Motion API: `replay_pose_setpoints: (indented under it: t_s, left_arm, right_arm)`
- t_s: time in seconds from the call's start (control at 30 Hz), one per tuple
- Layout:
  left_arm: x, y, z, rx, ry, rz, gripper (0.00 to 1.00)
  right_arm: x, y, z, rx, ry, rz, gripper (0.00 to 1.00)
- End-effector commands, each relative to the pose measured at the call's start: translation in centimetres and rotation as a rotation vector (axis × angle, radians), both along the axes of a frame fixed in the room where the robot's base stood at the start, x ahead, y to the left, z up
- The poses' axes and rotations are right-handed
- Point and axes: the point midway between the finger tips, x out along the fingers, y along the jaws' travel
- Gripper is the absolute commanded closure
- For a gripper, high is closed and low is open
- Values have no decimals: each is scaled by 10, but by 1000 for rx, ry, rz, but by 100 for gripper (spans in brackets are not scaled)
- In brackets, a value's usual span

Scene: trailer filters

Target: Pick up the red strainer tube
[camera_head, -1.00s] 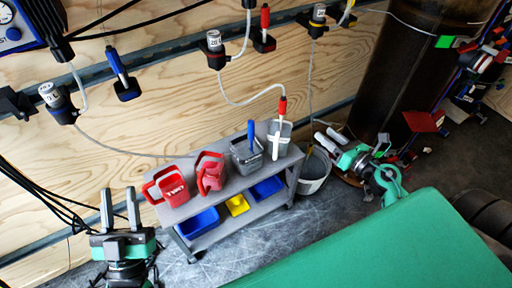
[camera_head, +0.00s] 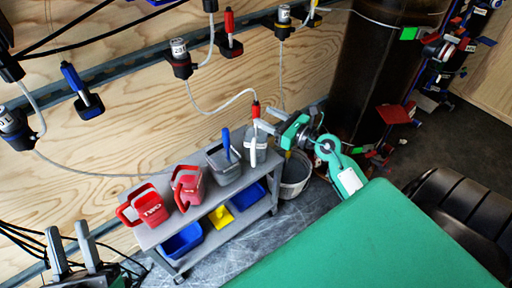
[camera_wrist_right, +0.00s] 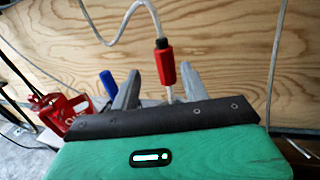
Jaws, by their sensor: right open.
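The strainer tube has a red upper part (camera_head: 255,111) and a white lower part standing at the right end of a grey cart. A pale hose runs from its top. My right gripper (camera_head: 266,118) is open just right of it. In the right wrist view the red part (camera_wrist_right: 165,63) appears between the spread fingers (camera_wrist_right: 158,76). I cannot tell whether they touch it. The lower part is mostly hidden there behind the gripper. My left gripper (camera_head: 67,229) is open and empty at the lower left, away from the tube.
The grey cart (camera_head: 240,186) holds two red containers, with a red one (camera_head: 148,209) at left, and a grey one (camera_head: 222,165) with a blue handle. A bucket (camera_head: 295,177) stands beside it. Another red-topped tool (camera_head: 229,22) hangs on the wall. My green surface fills the front.

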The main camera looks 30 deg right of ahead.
Motion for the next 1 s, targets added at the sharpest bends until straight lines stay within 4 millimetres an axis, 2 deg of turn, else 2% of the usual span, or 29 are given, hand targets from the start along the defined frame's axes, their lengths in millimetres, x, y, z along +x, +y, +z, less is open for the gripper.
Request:
replay_pose_setpoints:
  t_s: [0.2,0.33,0.5,0.83,0.87,1.0]
  left_arm:
    - [-2,1,1,-7,-24,2,64]
    - [-8,7,16,-25,-118,15,64]
    - [-11,9,23,-34,-156,21,64]
    - [-12,10,24,-36,-165,21,64]
    - [-12,10,24,-36,-165,21,64]
    - [-12,10,24,-37,-165,22,64]
  right_arm:
    - [15,2,-1,0,-2,0,54]
    - [32,3,-1,1,-3,0,54]
    - [48,9,-1,1,-1,0,54]
    - [53,11,-1,0,1,1,54]
    - [53,11,-1,0,1,0,58]
    - [52,11,-1,0,0,0,85]
